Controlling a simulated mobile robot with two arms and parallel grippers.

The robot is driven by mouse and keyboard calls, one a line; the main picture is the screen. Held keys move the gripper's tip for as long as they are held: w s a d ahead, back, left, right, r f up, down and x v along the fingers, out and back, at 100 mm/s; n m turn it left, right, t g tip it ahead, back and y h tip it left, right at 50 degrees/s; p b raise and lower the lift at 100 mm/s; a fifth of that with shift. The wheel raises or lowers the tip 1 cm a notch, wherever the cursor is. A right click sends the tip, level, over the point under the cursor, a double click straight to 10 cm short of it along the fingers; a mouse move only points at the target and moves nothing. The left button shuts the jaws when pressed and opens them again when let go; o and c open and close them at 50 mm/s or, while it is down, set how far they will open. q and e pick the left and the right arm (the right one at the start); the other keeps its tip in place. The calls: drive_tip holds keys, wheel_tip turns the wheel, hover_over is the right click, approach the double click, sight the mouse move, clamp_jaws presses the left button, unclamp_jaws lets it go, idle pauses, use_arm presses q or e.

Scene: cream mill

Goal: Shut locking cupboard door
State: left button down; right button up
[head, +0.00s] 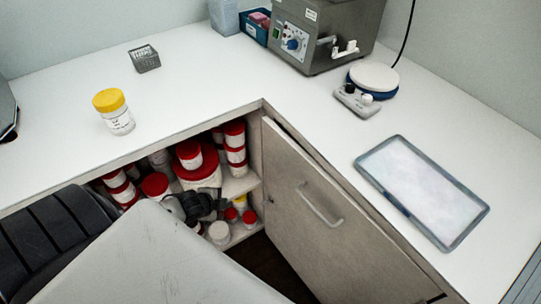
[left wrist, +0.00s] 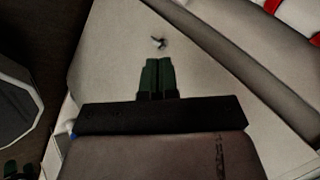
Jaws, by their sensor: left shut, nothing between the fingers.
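The cupboard under the left worktop stands open, with jars with red lids (head: 197,172) on its shelves. A pale, scratched panel (head: 150,255) in the foreground looks like its open door, angled out from the cupboard. My left gripper (head: 195,206) is dark and shows near the panel's far edge, in front of the jars; the panel hides part of the arm. In the left wrist view its fingers (left wrist: 157,78) are shut and empty, pointing over a pale panel (left wrist: 115,65) with a small dark lock piece (left wrist: 158,42). I cannot tell whether they touch it.
A door with a bar handle (head: 320,205) lies right of the opening.

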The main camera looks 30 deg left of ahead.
use_arm(q)
drive_tip(key=w+d+r+m+h, duration=0.1)
drive_tip(key=d+r+m, duration=0.2)
drive_tip(key=r, duration=0.4)
drive_tip(key=w+d+r+m+h+p, duration=0.1)
drive_tip(key=d+r+m, duration=0.2)
drive_tip(key=r, duration=0.3)
drive_tip(key=w+d+r+m+h, duration=0.1)
drive_tip(key=d+r+m, duration=0.15)
drive_tip(key=r, duration=0.45)
approach(283, 167)
drive_tip(key=shift+m+t, duration=0.25)
drive_tip(key=shift+t, duration=0.15)
drive_tip(key=x, duration=0.4)
drive_tip(key=f+x, duration=0.1)
drive_tip(key=x, duration=0.1)
drive_tip(key=shift+s+r, duration=0.1)
drive_tip(key=shift+s, duration=0.35)
drive_tip(key=shift+w, duration=0.35)
use_arm(e)
drive_tip(key=shift+s+r, duration=0.25)
drive_tip(key=shift+r, duration=0.45)
drive_tip(key=shift+d, duration=0.25)
